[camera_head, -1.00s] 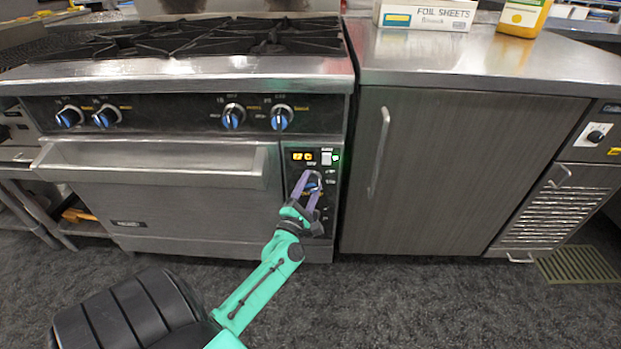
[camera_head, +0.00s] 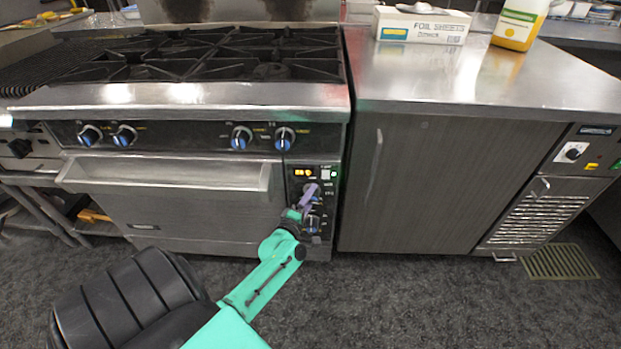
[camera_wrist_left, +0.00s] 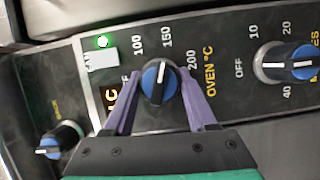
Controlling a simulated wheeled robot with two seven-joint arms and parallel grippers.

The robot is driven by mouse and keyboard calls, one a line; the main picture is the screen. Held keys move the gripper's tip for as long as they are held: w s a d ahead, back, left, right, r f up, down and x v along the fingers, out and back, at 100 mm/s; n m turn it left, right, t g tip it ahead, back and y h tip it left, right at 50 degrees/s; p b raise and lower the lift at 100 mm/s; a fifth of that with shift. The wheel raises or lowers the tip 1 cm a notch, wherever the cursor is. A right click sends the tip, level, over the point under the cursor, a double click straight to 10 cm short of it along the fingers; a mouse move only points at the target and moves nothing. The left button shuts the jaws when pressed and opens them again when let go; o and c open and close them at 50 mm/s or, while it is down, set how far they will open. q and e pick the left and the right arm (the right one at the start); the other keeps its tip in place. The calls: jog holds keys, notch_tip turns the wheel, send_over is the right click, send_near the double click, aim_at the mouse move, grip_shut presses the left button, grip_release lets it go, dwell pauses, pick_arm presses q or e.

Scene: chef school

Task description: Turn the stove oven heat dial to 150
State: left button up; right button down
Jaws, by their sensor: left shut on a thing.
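The oven heat dial (camera_wrist_left: 158,82) is a blue-faced black knob beside the "OVEN °C" lettering in the left wrist view. Its white line points up, roughly at the 150 mark, between 100 and 200. My left gripper (camera_wrist_left: 159,74) has its two purple fingers on either side of the dial and is shut on it. In the head view my left gripper (camera_head: 309,193) is at the control panel on the right of the stove (camera_head: 190,95), hiding most of the dial. My right gripper is not in view.
A second knob (camera_wrist_left: 288,63) is right of the dial, and another (camera_wrist_left: 60,142) is at lower left. A green light (camera_wrist_left: 102,41) is lit. The oven door handle (camera_head: 165,174) sticks out left of the panel. A grey cabinet (camera_head: 430,185) stands to the right.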

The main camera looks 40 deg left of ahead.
pick_arm(q)
jog(key=shift+f, duration=0.1)
dwell(0.3)
jog(key=o, duration=1.4)
jog(key=shift+c, duration=0.2)
jog(key=p+v, duration=0.1)
jog(key=v, duration=1.3)
jog(key=shift+s, duration=0.3)
